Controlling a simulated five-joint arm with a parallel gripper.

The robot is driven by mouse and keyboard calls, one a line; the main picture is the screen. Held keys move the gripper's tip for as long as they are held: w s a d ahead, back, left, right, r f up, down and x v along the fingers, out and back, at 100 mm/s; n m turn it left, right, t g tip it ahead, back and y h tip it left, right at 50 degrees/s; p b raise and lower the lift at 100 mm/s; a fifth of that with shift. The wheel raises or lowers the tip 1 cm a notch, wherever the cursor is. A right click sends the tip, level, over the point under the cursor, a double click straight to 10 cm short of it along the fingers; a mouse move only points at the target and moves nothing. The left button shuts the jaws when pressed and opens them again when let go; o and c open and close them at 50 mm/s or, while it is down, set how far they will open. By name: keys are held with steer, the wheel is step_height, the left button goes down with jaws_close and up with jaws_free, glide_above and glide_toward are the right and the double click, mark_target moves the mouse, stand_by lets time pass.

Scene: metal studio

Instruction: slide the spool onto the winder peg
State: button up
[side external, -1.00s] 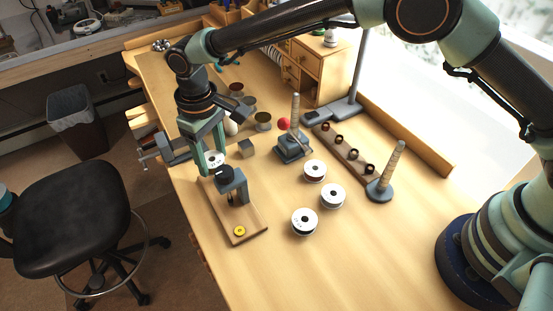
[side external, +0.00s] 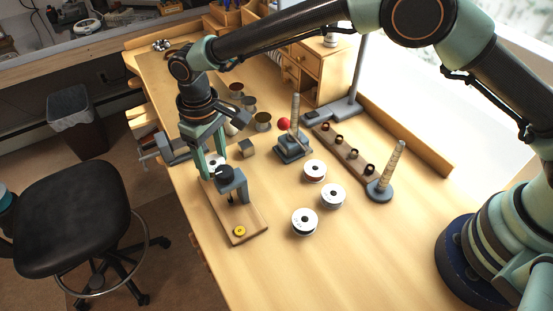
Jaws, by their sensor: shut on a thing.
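My gripper (side external: 212,168) points down at the far end of the winder, shut on a white spool (side external: 216,161). The spool is partly hidden by the fingers and by the winder's black round part. The winder (side external: 236,184) is a dark grey bracket on a wooden base (side external: 251,222) with a yellow knob (side external: 239,231) at its near end. The spool is close behind the black part in the picture. I cannot make out the peg, or whether the spool touches it.
Behind stand a post on a grey block (side external: 292,147), a small cube (side external: 247,148) and several round jars (side external: 263,121). A wrapped cone (side external: 392,166) stands at right. The front table is clear.

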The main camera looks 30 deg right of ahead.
steer(key=shift+f, duration=1.5)
steer(key=o, duration=1.4)
steer(key=shift+o, duration=0.2)
step_height(320, 180, up, 12)
steer(key=shift+d+r, duration=0.1)
steer(key=shift+r, duration=0.05)
